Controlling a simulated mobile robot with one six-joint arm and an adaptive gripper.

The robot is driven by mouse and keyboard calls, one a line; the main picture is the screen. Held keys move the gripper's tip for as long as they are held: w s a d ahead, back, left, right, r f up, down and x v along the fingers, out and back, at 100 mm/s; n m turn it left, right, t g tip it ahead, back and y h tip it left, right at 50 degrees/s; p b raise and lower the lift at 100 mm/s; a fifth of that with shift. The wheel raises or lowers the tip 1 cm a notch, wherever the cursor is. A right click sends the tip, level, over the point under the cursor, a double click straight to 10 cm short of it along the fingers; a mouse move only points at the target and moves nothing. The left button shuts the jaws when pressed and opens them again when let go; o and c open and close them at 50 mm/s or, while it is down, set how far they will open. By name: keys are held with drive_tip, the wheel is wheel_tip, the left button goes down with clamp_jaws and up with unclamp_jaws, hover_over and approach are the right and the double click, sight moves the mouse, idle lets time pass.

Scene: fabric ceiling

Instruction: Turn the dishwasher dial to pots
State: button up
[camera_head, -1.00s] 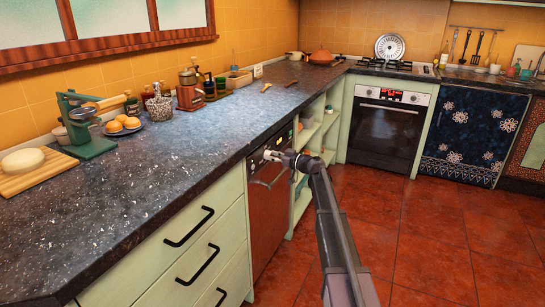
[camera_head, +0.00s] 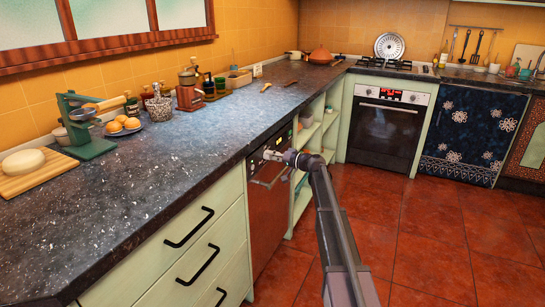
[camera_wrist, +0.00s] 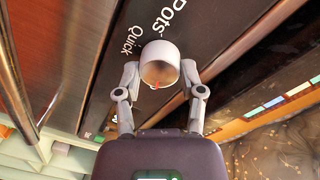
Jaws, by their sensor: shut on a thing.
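The dishwasher (camera_head: 267,210) is built in under the counter, with a dark control panel along its top. In the wrist view, the dial (camera_wrist: 160,58) is a pale round knob with a small red mark on its lower side. The words "Pots" (camera_wrist: 173,17) and "Quick" (camera_wrist: 131,39) are printed on the panel near it, towards the top. My gripper (camera_wrist: 160,72) is shut on the dial, one finger on each side. In the head view, my gripper (camera_head: 276,156) is at the panel and hides the dial.
The dark countertop (camera_head: 150,190) runs above the dishwasher. Drawers with black handles (camera_head: 190,227) are on its near side and open shelves (camera_head: 308,150) beyond it. The red tiled floor (camera_head: 430,235) is clear on the right.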

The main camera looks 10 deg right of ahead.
drive_tip(key=m, duration=1.1)
drive_tip(key=m+y+b, duration=0.1)
drive_tip(key=m, duration=1)
drive_tip(key=shift+w+f+m, duration=0.15)
drive_tip(key=shift+m, duration=0.25)
drive_tip(key=m, duration=0.3)
drive_tip(key=shift+a+m+b, duration=0.1)
drive_tip(key=shift+m+b, duration=0.25)
drive_tip(key=shift+m, duration=0.05)
drive_tip(key=m, duration=0.3)
drive_tip(key=shift+m, duration=2.3)
